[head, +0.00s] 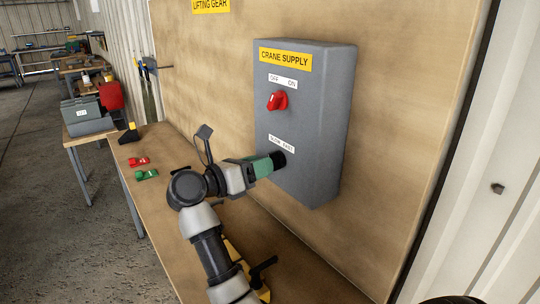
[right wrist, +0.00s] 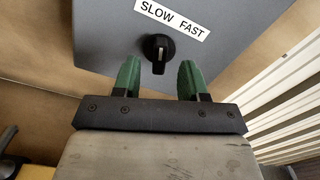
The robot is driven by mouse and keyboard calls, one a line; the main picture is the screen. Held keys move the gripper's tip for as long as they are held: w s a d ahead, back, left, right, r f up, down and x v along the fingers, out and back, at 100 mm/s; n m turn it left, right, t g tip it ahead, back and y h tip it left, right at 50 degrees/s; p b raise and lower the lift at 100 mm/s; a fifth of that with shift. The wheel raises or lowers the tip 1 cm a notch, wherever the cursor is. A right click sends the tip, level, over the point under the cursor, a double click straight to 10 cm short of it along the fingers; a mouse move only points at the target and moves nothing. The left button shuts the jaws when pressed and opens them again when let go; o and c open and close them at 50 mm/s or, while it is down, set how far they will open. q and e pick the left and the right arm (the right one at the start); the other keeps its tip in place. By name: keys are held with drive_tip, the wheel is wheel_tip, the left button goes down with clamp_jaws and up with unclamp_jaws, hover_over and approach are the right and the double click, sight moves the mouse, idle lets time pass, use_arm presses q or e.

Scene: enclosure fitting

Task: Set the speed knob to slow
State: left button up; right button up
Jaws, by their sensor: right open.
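The grey crane supply box (head: 305,185) is mounted on a wooden board. Its black speed knob (right wrist: 158,50) sits under the white SLOW FAST label (right wrist: 172,17); the label also shows in the head view (head: 282,143). A small pale mark shows on the upper part of the knob; I cannot tell for sure which word it points at. My right gripper (head: 264,166) is open at the lower front of the box. In the right wrist view its green fingers (right wrist: 158,68) stand on either side of the knob, with gaps on both sides. My left gripper is not in view.
A red OFF/ON switch (head: 277,101) sits higher on the box. A workbench (head: 165,190) below holds a red padlock-like item (head: 139,161) and a green one (head: 147,175). The space right of the box is bare board.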

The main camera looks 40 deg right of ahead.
sight(274, 161)
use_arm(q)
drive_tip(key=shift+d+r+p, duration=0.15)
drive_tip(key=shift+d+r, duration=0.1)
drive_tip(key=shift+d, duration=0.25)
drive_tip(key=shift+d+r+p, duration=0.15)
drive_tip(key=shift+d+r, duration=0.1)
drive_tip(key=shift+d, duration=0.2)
use_arm(e)
drive_tip(key=shift+s+d, duration=0.2)
drive_tip(key=shift+d, duration=1.5)
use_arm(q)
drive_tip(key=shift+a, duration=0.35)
use_arm(e)
clamp_jaws()
